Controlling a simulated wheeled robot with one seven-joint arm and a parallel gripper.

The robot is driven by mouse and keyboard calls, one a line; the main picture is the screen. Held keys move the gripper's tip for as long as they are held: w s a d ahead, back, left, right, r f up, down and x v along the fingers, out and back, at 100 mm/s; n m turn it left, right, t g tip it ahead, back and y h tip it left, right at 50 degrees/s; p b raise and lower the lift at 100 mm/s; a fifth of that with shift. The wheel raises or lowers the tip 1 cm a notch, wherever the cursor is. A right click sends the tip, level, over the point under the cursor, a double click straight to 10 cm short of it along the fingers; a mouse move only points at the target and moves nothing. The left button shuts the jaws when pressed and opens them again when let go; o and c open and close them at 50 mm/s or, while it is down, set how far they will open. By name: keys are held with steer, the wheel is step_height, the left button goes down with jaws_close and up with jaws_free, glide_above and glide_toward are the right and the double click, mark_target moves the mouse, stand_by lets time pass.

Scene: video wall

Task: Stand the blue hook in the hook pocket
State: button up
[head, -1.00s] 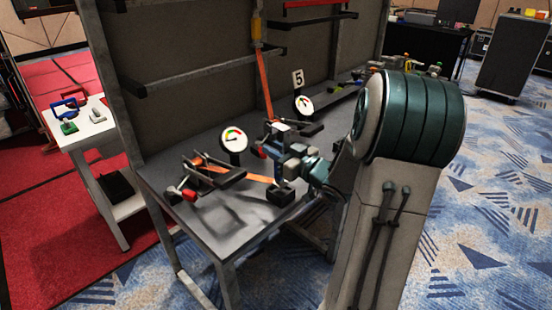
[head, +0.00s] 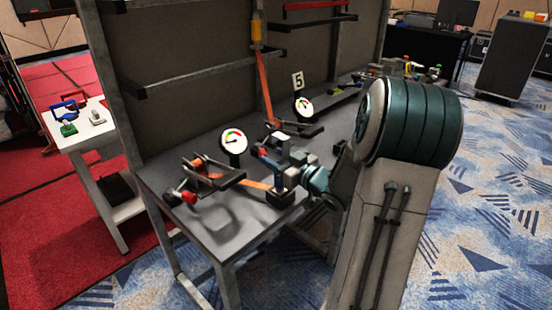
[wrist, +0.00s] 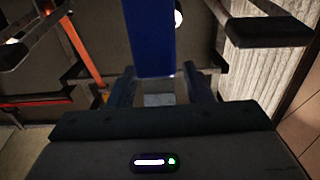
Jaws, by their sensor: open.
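A blue bar, which looks like the blue hook (wrist: 150,38), fills the upper middle of the wrist view, close up. Its lower end shows between and just beyond my fingers. In the head view, a small dark-blue piece (head: 268,160) shows beside my gripper (head: 284,160). My gripper is open in the wrist view (wrist: 160,86), with a gap between its two fingers. A black block that may be the hook pocket (head: 281,199) sits at the table's front right corner, below my gripper. I cannot tell whether the hook stands in it.
Uprights and shelf bars rise behind. A white side table (head: 90,130) at left holds coloured handles.

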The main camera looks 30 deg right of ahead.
steer(key=v, duration=1.2)
steer(key=w+m+g+h, duration=0.1)
steer(key=w+g+h, duration=0.1)
steer(key=w+h, duration=0.3)
steer(key=s+a+f+m+g+h, duration=0.1)
steer(key=s+a+f+m+g, duration=0.1)
steer(key=s+a+g, duration=1.1)
steer(key=s+a+m, duration=0.1)
steer(key=s+a, duration=0.5)
steer(key=shift+a+f+p, duration=0.15)
steer(key=shift+a+p, duration=0.15)
step_height(320, 180, up, 16)
steer(key=p, duration=1.4)
steer(key=shift+a+f+t, duration=0.15)
steer(key=shift+t, duration=0.25)
